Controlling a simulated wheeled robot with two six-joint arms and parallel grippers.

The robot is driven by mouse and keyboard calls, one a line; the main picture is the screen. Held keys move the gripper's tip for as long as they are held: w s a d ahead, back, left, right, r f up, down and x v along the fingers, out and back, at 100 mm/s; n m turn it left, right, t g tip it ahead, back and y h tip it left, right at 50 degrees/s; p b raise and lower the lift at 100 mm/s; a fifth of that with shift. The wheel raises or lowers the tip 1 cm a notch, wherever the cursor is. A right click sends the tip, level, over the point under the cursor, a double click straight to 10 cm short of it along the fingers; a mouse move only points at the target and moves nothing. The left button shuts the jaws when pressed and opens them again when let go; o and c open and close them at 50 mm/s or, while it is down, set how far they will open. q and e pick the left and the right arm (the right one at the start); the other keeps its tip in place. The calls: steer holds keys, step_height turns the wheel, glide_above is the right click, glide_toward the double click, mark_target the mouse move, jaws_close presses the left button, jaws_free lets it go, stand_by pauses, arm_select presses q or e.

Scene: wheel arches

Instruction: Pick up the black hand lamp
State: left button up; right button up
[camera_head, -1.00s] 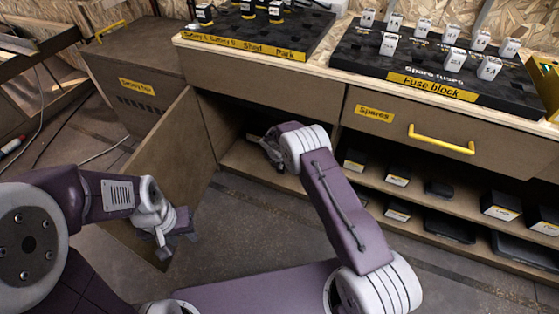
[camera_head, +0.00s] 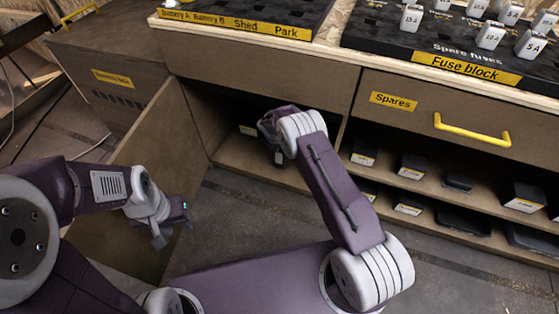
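I cannot clearly make out the black hand lamp. A small dark shape with a pale patch (camera_head: 279,157) shows at my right gripper in the open cupboard, and I cannot tell whether it is the lamp or part of the gripper. My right gripper (camera_head: 268,128) reaches into the cupboard, mostly hidden behind its own wrist, so its fingers cannot be read. My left gripper (camera_head: 172,228) is low in front of the open cupboard door (camera_head: 160,150). Its fingers look apart, with nothing between them.
The cupboard's lower shelf (camera_head: 235,160) has a yellow label at the back. A spares drawer (camera_head: 390,120) with a yellow handle (camera_head: 470,130) is at right, above shelves of small dark boxes (camera_head: 411,165). A fuse block (camera_head: 440,60) stands on the worktop. Floor shows below the shelves.

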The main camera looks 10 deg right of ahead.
steer(key=b+x, duration=0.1)
steer(key=x, duration=0.2)
steer(key=shift+f+b, duration=0.2)
steer(key=shift+b, duration=0.15)
arm_select(q)
steer(key=f, duration=0.3)
steer(key=shift+w+a+f, duration=0.1)
steer(key=shift+w+a, duration=0.2)
arm_select(e)
steer(key=shift+r, duration=0.1)
jaws_close()
